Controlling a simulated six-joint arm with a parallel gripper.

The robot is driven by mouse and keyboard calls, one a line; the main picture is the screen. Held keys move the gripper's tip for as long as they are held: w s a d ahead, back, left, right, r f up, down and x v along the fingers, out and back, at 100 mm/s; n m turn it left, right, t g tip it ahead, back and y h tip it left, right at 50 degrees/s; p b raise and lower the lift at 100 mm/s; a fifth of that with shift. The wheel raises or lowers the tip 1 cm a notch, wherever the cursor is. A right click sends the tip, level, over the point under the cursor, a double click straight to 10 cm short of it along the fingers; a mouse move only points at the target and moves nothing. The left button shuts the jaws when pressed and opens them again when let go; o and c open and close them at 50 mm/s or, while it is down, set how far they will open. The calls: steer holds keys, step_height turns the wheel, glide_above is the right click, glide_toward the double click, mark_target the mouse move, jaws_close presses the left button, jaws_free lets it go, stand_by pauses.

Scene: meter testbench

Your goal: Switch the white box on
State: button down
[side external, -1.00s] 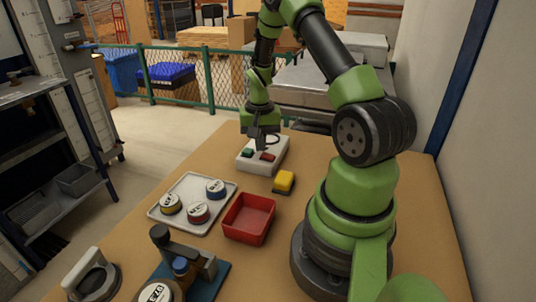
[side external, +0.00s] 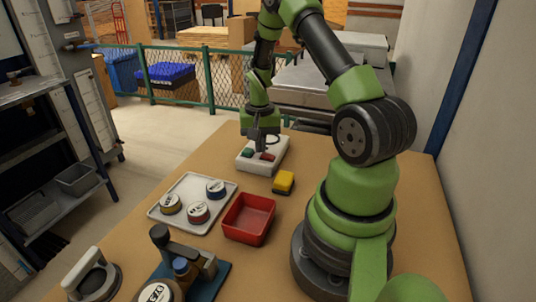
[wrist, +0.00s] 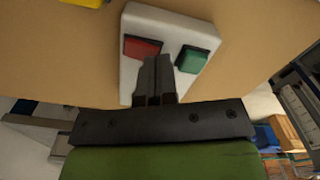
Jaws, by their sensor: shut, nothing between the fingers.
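The white box (side external: 250,165) stands on the far part of the table and has a green button (side external: 247,153) and a red button (side external: 267,157) on top. In the wrist view the white box (wrist: 165,20) shows the red button (wrist: 142,47) at left and the green button (wrist: 191,59) at right. My gripper (side external: 259,150) is shut and empty, pointing down over the box. In the wrist view its fingertips (wrist: 158,60) lie between the two buttons, close to the box top. I cannot tell whether they touch it.
A red bin (side external: 248,222) and a grey tray (side external: 171,219) with several round meters lie nearer. A blue-based fixture (side external: 215,279) stands at the front. The table's left far edge is clear.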

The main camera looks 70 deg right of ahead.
mark_target(261, 157)
steer(key=shift+f, duration=0.45)
stand_by(1.1)
steer(key=shift+r, duration=3)
steer(key=shift+r, duration=0.15)
steer(key=a+r+n+t, duration=0.4)
steer(key=a+r, duration=0.9)
steer(key=r, duration=0.2)
steer(key=s+a+r+n+t+y, duration=0.2)
steer(key=s+a+r+n, duration=0.3)
steer(key=s+a, duration=0.4)
steer(key=a+t, duration=0.1)
steer(key=a, duration=0.1)
steer(key=shift+s+a+r, duration=0.15)
steer(key=shift+a, duration=0.15)
